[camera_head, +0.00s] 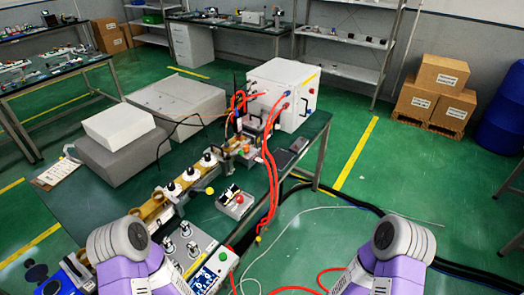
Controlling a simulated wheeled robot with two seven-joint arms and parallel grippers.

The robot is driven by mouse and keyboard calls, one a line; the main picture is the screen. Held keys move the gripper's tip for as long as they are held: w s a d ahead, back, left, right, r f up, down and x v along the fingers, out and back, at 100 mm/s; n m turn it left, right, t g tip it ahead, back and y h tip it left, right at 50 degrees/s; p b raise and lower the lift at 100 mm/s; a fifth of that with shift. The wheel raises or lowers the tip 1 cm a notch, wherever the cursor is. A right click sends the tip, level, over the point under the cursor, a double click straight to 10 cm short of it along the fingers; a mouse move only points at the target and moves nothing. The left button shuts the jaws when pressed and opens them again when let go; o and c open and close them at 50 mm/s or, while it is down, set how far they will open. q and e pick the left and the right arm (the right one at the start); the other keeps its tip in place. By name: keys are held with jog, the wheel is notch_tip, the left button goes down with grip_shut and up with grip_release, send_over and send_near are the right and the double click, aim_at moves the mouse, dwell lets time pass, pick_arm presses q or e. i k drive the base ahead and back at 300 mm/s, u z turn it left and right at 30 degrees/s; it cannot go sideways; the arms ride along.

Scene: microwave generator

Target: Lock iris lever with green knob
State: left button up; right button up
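The microwave generator bench (75,215) runs from the lower left to the centre, with a row of brass-coloured waveguide sections (152,210) carrying white and black fittings. A small green round knob or button (222,257) shows on the blue-and-white control panel (207,272) near the bottom. A yellow knob (210,190) sticks out beside the waveguide row. I cannot make out for certain an iris lever with a green knob. Only purple and grey links of my two arms show at the bottom left and bottom right; both grippers are out of view.
A white cabinet (285,95) with red cables (270,165) stands at the bench's far end. Grey boxes (122,150) stand on the left. A small box with a red button (236,201) sits near the right edge. Hoses lie on the green floor (345,225).

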aim_at(240, 153)
jog(key=z, duration=1)
jog(key=i, duration=2.75)
jog(key=u, duration=2.7)
